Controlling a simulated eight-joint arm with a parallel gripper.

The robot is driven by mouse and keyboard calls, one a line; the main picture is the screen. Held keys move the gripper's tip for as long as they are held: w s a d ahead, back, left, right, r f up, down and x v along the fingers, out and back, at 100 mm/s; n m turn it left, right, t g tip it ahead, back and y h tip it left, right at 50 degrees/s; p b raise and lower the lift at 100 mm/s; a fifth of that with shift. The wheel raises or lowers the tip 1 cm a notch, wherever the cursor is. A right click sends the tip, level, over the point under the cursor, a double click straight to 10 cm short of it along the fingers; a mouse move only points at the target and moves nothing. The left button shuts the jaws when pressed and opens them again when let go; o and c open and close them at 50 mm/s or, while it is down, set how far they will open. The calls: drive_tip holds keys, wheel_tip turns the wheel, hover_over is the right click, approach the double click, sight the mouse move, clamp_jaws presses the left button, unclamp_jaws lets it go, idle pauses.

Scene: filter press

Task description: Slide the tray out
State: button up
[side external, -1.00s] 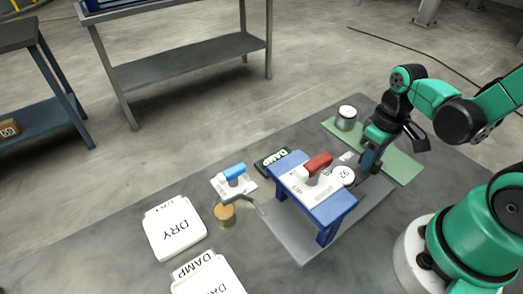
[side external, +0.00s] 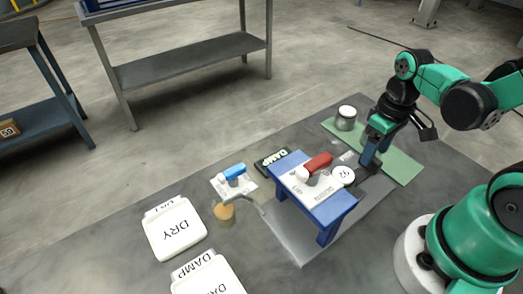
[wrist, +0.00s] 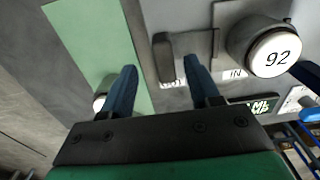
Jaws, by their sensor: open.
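The grey tray (wrist: 195,45) runs beside the green mat in the wrist view, with a dark upright handle (wrist: 164,58) at its near end. The words OUT and IN are printed near it, OUT partly covered. In the wrist view the handle lies between the two blue fingers of my gripper (wrist: 160,72), apart from both. My gripper (side external: 370,163) also shows in the side view, pointing down at the right end of the blue press (side external: 340,209). It is open and empty. How far the fingertips are above the handle I cannot tell.
A round white-topped piece marked 92 (wrist: 275,52) stands close right of the fingers. A jar (side external: 346,118) stands on the green mat (side external: 401,167). The press has a red lever (side external: 319,161). DRY (side external: 174,229) and DAMP (side external: 208,275) trays lie at the left.

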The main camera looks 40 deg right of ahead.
drive_tip(key=shift+r, duration=1.7)
drive_tip(key=w+a+r+t, duration=0.6)
drive_tip(key=t, duration=0.1)
drive_tip(key=shift+a, duration=0.2)
